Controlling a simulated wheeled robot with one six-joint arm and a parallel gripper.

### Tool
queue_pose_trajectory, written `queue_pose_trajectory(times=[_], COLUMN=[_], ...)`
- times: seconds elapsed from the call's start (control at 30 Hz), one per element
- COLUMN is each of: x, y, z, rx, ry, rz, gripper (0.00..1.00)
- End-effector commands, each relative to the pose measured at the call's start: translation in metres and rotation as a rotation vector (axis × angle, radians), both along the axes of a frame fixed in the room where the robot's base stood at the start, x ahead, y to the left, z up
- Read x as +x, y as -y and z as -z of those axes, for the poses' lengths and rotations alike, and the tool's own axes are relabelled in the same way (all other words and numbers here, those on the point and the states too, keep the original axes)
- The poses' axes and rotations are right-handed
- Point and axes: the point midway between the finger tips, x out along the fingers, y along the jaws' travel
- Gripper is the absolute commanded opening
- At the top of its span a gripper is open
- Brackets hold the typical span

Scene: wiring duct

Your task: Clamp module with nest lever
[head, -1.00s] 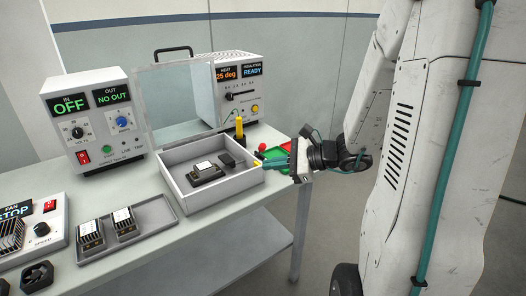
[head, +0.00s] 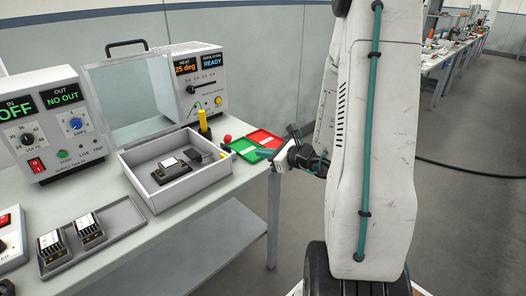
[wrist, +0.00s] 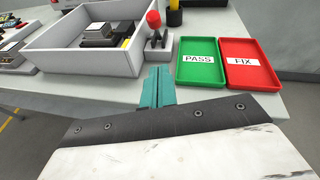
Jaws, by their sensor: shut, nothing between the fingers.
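A module (head: 172,164) with a pale top sits on a dark nest inside the open white box (head: 186,192). They also show in the wrist view, the module (wrist: 97,33) and the box wall (wrist: 85,60). A grey block with a dark part (head: 202,151) lies right of the module; I cannot tell whether it is the clamp. A red-knobbed lever (wrist: 153,20) stands upright outside the box's right wall, and its knob shows in the head view (head: 227,138). My gripper (head: 264,153) is shut and empty, right of the box and apart from it. Its teal fingers (wrist: 158,86) point toward the lever.
A green PASS tray (wrist: 198,62) and a red FIX tray (wrist: 248,64) lie right of the lever. A yellow post (head: 204,122) stands behind it. The clear lid (head: 130,92) is raised. A grey tray (head: 118,220) holds two modules at the front left.

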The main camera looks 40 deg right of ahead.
Motion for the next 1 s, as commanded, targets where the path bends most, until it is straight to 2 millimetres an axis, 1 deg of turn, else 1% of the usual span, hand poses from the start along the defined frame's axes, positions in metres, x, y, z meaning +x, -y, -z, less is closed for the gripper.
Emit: queue_pose_trajectory(times=[0.03, 0.3, 0.5, 0.7, 1.0], x=[0.012, 0.065, 0.089, 0.098, 0.098], y=[-0.004, -0.017, -0.024, -0.026, -0.026], z=[0.003, 0.019, 0.004, -0.001, -0.001], rx=[0.001, 0.001, -0.002, -0.001, 0.000], ry=[0.000, 0.000, 0.002, 0.001, 0.000], rz=[-0.006, -0.005, -0.003, 0.000, 0.000], gripper=[0.00, 0.00, 0.00, 0.00, 0.00])
